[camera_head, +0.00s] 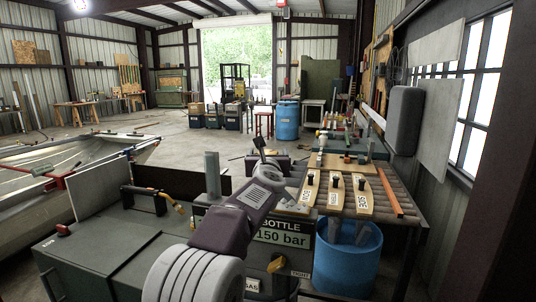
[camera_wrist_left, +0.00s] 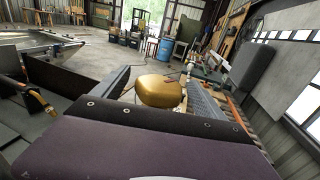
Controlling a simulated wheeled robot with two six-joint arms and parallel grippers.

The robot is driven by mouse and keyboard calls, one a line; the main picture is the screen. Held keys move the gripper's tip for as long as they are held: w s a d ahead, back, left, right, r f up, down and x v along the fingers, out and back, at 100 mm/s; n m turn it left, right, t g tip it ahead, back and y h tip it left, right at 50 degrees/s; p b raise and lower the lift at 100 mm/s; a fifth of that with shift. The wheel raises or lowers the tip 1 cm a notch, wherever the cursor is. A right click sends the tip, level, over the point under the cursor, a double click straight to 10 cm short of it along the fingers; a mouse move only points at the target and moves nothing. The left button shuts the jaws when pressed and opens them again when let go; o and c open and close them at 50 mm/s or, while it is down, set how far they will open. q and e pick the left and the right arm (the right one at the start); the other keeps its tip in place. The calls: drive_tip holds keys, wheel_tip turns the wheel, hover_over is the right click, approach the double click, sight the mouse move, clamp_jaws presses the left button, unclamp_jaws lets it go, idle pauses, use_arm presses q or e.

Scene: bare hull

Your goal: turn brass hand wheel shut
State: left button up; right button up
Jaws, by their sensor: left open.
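My left arm reaches up from the bottom of the head view, and its gripper (camera_head: 264,158) is above the near end of the bench. In the left wrist view a rounded, smooth brass object (camera_wrist_left: 160,91), which looks like the hand wheel, shows between my two open fingers. I cannot tell whether the fingers touch it. In the head view my arm and gripper seem to hide this brass object. A dark box labelled "BOTTLE 150 bar" (camera_head: 284,238) stands below the gripper. My right gripper is not in view.
A slatted bench (camera_head: 388,192) with labelled wooden boards (camera_head: 335,193) lies right of my arm. A blue bin (camera_head: 345,262) stands under its front edge. A green cabinet (camera_head: 95,262) and a boat-like metal hull (camera_head: 70,160) are at left. Open floor lies beyond.

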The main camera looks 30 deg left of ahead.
use_arm(q)
drive_tip(key=c, duration=1.4)
drive_tip(key=shift+o, duration=0.2)
drive_tip(key=shift+a+f+b, duration=0.1)
drive_tip(key=shift+f+b, duration=0.05)
drive_tip(key=shift+b, duration=0.35)
drive_tip(key=m+h+b, duration=0.1)
drive_tip(key=h, duration=0.1)
drive_tip(key=m+t+h+b, duration=0.1)
drive_tip(key=h+b, duration=0.1)
drive_tip(key=shift+a+f+m+t+b, duration=0.1)
drive_tip(key=shift+f+m+t+b, duration=0.05)
drive_tip(key=shift+m+t+b, duration=0.15)
drive_tip(key=shift+r+m+h+b, duration=0.2)
drive_tip(key=shift+m+h+b, duration=0.1)
drive_tip(key=shift+m+h, duration=0.65)
drive_tip(key=shift+m+t+h, duration=0.25)
drive_tip(key=shift+t+h, duration=0.05)
drive_tip(key=shift+h, duration=0.45)
drive_tip(key=shift+r+m+h+p, duration=0.15)
drive_tip(key=shift+m+h+p, duration=0.4)
drive_tip(key=shift+h, duration=0.45)
drive_tip(key=shift+d+m+h+p, duration=0.2)
drive_tip(key=shift+m+h+p, duration=0.55)
drive_tip(key=shift+h, duration=0.45)
